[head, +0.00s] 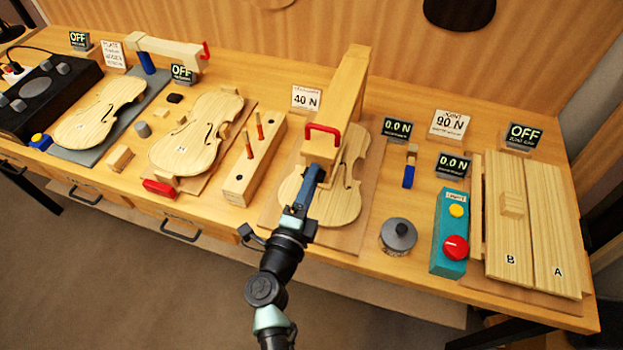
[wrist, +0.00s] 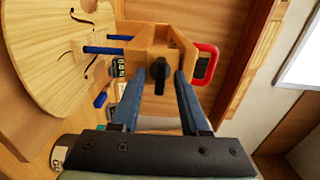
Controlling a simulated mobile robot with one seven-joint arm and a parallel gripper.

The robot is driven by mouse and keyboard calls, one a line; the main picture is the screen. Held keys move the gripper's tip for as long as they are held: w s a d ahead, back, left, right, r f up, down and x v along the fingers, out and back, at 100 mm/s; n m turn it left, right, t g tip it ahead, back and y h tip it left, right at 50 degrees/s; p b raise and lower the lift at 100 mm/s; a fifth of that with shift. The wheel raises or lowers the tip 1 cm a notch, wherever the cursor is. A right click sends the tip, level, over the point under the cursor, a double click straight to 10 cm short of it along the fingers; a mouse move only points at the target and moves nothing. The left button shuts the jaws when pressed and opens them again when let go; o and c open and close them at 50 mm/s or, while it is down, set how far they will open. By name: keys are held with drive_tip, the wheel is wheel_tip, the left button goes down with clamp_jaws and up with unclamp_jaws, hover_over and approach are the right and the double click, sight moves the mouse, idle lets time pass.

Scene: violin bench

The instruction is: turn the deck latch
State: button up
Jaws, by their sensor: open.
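The wooden deck (head: 345,95) with a red handle (head: 323,131) stands over a violin plate (head: 345,190) in the head view. In the wrist view, a black knob (wrist: 158,74), which looks like the latch, sits on the end face of the wooden deck (wrist: 150,38). My gripper (head: 314,172) is at the deck's near end, just below the red handle. In the wrist view, my gripper (wrist: 160,76) is open, with one blue finger on each side of the knob. I cannot tell whether either finger touches it. The arm hides the knob in the head view.
A wooden block with red-tipped pegs (head: 255,160) stands to the left. A round grey knob-topped pot (head: 398,235) and a teal button box (head: 452,232) stand to the right. Small displays and signs line the back. The floor in front is clear.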

drive_tip(key=shift+w, duration=0.15)
drive_tip(key=shift+c, duration=0.3)
clamp_jaws()
drive_tip(key=shift+r+n+p, duration=0.1)
drive_tip(key=shift+n+p, duration=0.3)
drive_tip(key=shift+p, duration=0.05)
drive_tip(key=n+p, duration=0.9)
drive_tip(key=n, duration=0.8)
idle(0.4)
